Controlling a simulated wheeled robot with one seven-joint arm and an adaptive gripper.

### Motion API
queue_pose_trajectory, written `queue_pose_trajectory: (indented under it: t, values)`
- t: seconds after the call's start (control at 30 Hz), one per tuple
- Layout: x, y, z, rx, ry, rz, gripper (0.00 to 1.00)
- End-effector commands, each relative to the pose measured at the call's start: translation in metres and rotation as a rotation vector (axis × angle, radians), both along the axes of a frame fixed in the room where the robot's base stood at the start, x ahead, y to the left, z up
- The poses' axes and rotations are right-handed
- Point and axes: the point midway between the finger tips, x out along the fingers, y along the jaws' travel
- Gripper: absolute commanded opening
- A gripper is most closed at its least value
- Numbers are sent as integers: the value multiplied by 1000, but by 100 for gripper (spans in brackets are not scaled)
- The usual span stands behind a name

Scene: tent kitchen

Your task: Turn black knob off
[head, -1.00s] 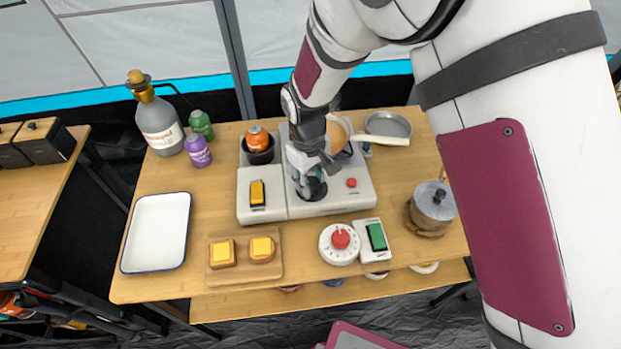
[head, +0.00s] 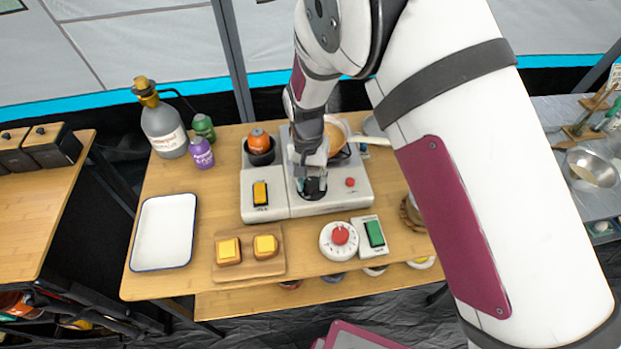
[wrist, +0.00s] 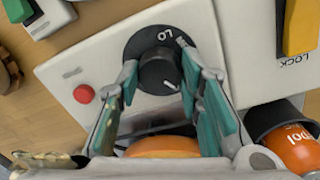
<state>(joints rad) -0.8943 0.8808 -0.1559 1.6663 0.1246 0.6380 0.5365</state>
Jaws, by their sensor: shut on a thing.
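The black knob (head: 312,191) is on the front of the white stove unit (head: 335,203). It also shows in the wrist view (wrist: 158,72), on a black dial with "LO" printed on it and a white mark near its lower right edge. My gripper (head: 312,172) points down at the knob from above. In the wrist view my gripper (wrist: 160,75) has one teal-padded finger on each side of the knob and is shut on it. The fingers hide part of the dial, so its full setting is unclear.
A red button (head: 350,182) sits right of the knob. A pan with an orange-brown thing (head: 335,135) stands behind my gripper. A yellow switch (head: 260,194), a red-knobbed white dial (head: 339,240) and a green switch (head: 375,233) are close by. A white tray (head: 137,252) lies left.

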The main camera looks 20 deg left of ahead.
Motion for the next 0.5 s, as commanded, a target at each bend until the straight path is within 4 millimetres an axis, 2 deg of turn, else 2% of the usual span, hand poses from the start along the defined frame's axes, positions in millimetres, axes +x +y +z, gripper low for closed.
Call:
queue_pose_trajectory:
  t: [0.5]
  values:
    - [-1, -1, 0, -2, 1, -435, 6]
